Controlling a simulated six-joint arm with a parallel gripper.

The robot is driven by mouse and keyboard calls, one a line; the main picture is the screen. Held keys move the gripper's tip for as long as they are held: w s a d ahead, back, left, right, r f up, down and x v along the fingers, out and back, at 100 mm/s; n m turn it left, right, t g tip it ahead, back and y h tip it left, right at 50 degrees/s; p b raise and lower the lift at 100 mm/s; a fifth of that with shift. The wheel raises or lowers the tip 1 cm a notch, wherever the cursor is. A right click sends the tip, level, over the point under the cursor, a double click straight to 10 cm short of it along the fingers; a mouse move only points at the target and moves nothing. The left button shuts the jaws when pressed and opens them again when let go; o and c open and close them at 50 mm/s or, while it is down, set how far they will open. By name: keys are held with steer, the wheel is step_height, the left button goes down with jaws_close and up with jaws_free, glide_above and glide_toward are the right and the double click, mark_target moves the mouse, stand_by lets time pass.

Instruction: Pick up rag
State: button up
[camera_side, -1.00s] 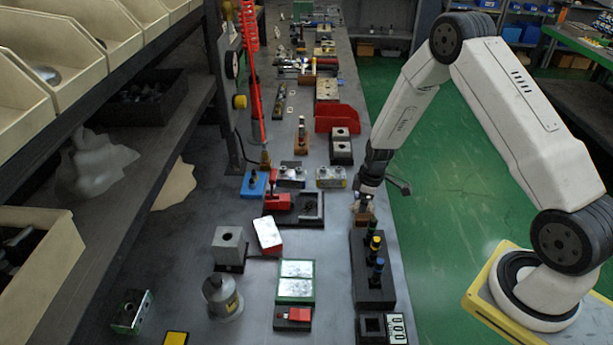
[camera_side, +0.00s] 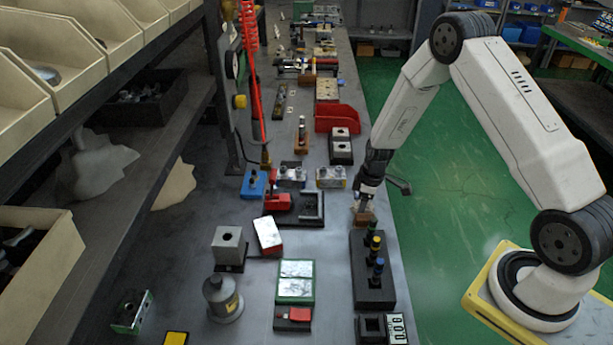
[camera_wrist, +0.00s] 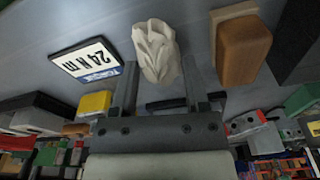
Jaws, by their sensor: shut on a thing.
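The rag (camera_wrist: 157,50) is a crumpled white cloth between the two fingers in the wrist view. My gripper (camera_wrist: 158,82) is shut on it, and the rag extends beyond the fingertips. In the side view my gripper (camera_side: 361,204) points down just above the table's right edge, behind the black block with knobs. The rag is too small and too covered by the fingers to make out clearly there. I cannot tell whether it still touches the table.
A wooden block (camera_wrist: 238,50) stands close beside the rag in the wrist view. A "24 N m" sign (camera_wrist: 88,60) lies on the other side. A black block with several knobs (camera_side: 372,285) is in front of my gripper. A red bin (camera_side: 338,119) stands farther back.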

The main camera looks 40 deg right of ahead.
steer(key=shift+r, duration=0.2)
steer(key=shift+r, duration=0.85)
steer(key=s+a+r, duration=0.3)
steer(key=s+r, duration=0.8)
steer(key=s, duration=0.2)
steer(key=shift+s+a, duration=0.2)
steer(key=shift+s, duration=0.15)
